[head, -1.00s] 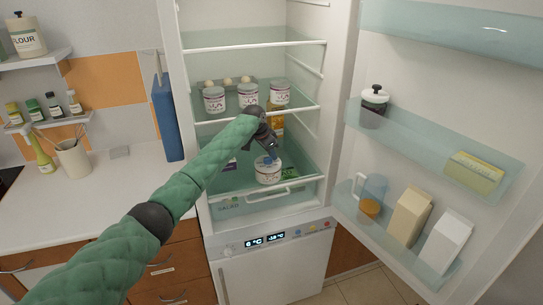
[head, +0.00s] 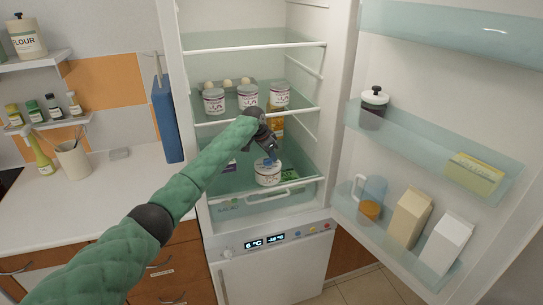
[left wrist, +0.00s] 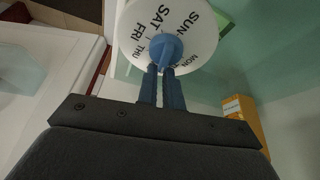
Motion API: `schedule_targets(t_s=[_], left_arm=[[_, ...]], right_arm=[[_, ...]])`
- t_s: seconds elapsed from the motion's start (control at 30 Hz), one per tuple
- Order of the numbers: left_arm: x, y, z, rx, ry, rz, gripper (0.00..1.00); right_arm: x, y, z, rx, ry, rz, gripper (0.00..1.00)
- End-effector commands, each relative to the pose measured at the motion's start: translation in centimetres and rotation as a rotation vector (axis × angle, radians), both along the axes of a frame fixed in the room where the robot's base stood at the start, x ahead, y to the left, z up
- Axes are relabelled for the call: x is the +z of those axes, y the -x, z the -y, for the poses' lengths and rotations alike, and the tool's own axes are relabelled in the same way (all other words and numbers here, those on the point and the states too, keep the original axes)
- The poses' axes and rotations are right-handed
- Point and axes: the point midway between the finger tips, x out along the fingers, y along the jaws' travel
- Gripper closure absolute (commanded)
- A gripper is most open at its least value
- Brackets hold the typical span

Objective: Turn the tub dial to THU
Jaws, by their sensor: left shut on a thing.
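The white tub (head: 268,175) stands on the lower fridge shelf, with a blue dial knob on top. In the left wrist view its round white lid (left wrist: 200,30) carries day names; SUN, SAT, FRI, THU and MON are readable around the blue knob (left wrist: 165,48). My left gripper (head: 270,156) reaches down from above the tub. Its two dark fingers (left wrist: 162,72) are shut on the knob, and they cover the lid's lower part in that view. I cannot tell which day the knob points at. My right gripper is in neither view.
Several similar tubs (head: 248,96) stand on the shelf above, near an orange carton (head: 277,126). A green box (head: 289,175) lies right of the dial tub. The open fridge door (head: 440,125) holds a jug (head: 371,199) and cartons (head: 411,217).

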Motion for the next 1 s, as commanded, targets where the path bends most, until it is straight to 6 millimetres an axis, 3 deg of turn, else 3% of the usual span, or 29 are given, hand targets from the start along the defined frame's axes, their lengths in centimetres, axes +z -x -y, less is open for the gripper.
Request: schedule_targets(t_s=[0.4,0.6,1.0], left_arm=[[-0.16,0.04,0.00,0.001,0.000,-0.002,1.00],[-0.11,0.02,0.00,0.000,0.000,-0.001,0.58],[0.09,-0.01,-0.03,0.023,-0.001,0.000,0.58]], right_arm=[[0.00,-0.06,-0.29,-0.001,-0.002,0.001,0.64],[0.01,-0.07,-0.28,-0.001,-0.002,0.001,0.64],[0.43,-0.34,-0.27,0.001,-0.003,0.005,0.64]])
